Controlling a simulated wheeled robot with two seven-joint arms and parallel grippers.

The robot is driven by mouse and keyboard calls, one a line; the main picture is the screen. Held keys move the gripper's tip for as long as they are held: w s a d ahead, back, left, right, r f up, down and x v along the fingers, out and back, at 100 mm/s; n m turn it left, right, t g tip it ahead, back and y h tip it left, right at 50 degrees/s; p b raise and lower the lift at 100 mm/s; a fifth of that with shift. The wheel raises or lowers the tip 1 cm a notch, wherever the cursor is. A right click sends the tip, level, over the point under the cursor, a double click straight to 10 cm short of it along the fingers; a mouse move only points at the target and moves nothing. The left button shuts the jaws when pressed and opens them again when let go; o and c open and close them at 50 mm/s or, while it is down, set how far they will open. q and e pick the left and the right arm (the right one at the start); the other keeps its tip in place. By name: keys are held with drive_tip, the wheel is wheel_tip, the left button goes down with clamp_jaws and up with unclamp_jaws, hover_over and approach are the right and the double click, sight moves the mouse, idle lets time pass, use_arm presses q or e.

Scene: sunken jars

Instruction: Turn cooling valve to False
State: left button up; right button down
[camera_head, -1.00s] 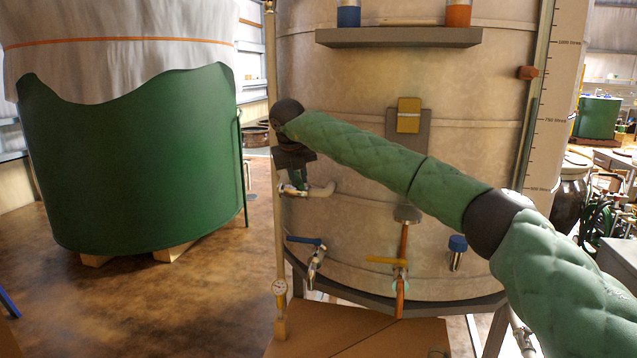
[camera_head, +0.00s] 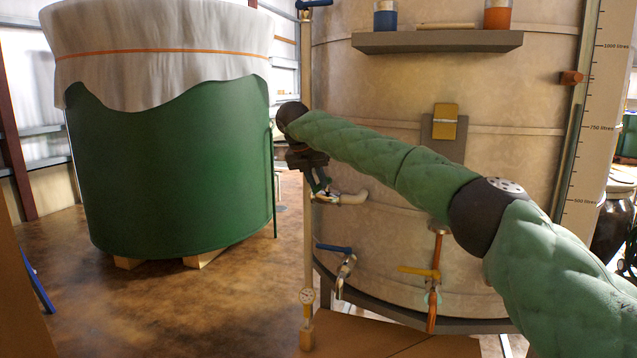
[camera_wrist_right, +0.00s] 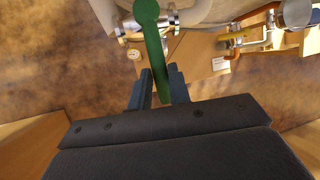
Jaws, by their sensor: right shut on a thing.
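A green valve handle (camera_wrist_right: 154,50) is on a metal pipe fitting in the right wrist view. In the head view, this valve (camera_head: 325,197) sits at the tank's left side, with a pale bent pipe stub. My right gripper (camera_wrist_right: 159,88) is shut on the green handle, its two dark fingers on either side of it. In the head view, the right gripper (camera_head: 316,172) reaches the handle from above, and my arm hides part of the tank. I cannot tell from a label which valve is the cooling one. My left gripper is not in view.
Below are a blue-handled tap (camera_head: 345,268) and a yellow-handled valve (camera_head: 418,271) on an orange pipe. A vertical pipe with a gauge (camera_head: 307,296) stands just left. A green vat (camera_head: 170,180) stands further left, with open floor (camera_head: 200,300) in front.

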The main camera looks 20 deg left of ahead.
drive_tip(key=shift+r, duration=0.15)
drive_tip(key=c, duration=1.4)
unclamp_jaws()
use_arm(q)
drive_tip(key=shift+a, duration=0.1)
use_arm(e)
drive_tip(key=shift+o, duration=0.5)
drive_tip(key=shift+a, duration=0.1)
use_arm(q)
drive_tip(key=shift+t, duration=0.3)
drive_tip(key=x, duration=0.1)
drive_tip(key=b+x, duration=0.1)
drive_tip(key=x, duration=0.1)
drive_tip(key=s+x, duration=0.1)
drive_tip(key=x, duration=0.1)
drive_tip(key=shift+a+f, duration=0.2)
use_arm(e)
drive_tip(key=v, duration=0.7)
drive_tip(key=shift+r, duration=0.3)
drive_tip(key=shift+a, duration=0.1)
